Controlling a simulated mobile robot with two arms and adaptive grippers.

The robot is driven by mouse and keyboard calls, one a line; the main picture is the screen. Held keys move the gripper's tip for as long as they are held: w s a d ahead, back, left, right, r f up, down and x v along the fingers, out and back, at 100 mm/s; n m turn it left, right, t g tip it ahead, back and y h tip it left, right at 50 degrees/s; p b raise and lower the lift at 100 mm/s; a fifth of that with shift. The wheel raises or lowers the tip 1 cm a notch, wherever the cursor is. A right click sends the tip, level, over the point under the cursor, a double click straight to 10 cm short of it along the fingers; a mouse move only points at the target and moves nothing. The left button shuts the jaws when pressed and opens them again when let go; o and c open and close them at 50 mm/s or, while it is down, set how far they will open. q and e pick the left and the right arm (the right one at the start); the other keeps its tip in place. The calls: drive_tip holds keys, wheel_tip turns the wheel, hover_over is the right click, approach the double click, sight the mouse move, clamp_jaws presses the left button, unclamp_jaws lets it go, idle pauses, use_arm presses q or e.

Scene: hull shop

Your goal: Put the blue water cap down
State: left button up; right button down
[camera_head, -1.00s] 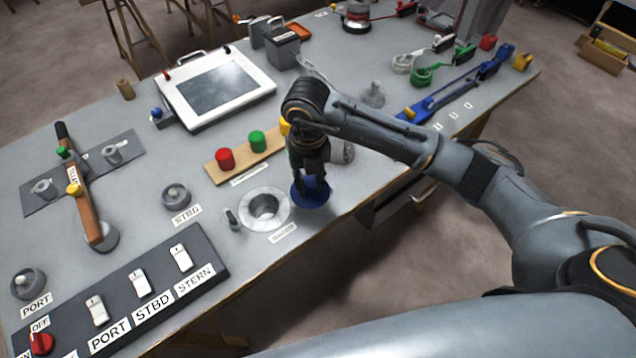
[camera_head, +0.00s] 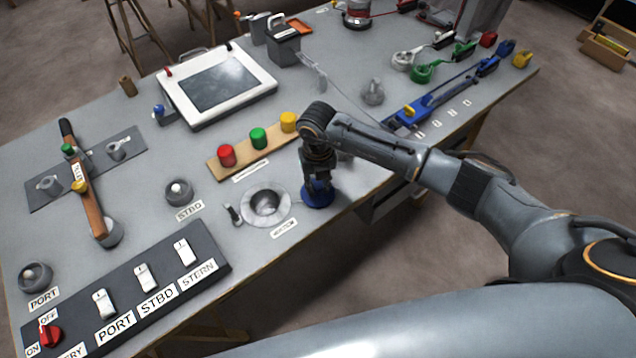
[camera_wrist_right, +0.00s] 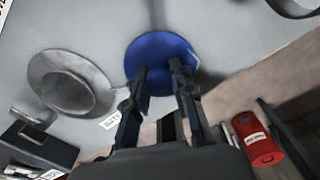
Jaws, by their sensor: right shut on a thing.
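The blue water cap (camera_head: 318,196) is a round blue disc at the front edge of the grey bench, just right of the metal filler ring. My right gripper (camera_head: 320,186) comes down on it from above and is shut on its middle. In the right wrist view the cap (camera_wrist_right: 150,50) shows between and beyond the two fingers (camera_wrist_right: 160,80), which pinch its raised part. The cap is at or very close to the bench top; I cannot tell whether it touches. My left gripper does not show.
The open metal filler ring (camera_head: 266,203) is just left of the cap and also shows in the right wrist view (camera_wrist_right: 68,85). A wooden strip with red, green and yellow caps (camera_head: 258,140) lies behind. A switch panel (camera_head: 205,240) is front left. The bench edge is close in front.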

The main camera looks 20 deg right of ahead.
sight(318, 186)
drive_tip(key=c, duration=1.6)
unclamp_jaws()
drive_tip(key=shift+f, duration=0.2)
drive_tip(key=o, duration=0.5)
drive_tip(key=shift+r, duration=0.15)
drive_tip(key=shift+r, duration=0.2)
wheel_tip(318, 186, up, 12)
drive_tip(key=shift+f+b, duration=0.1)
drive_tip(key=shift+b, duration=0.8)
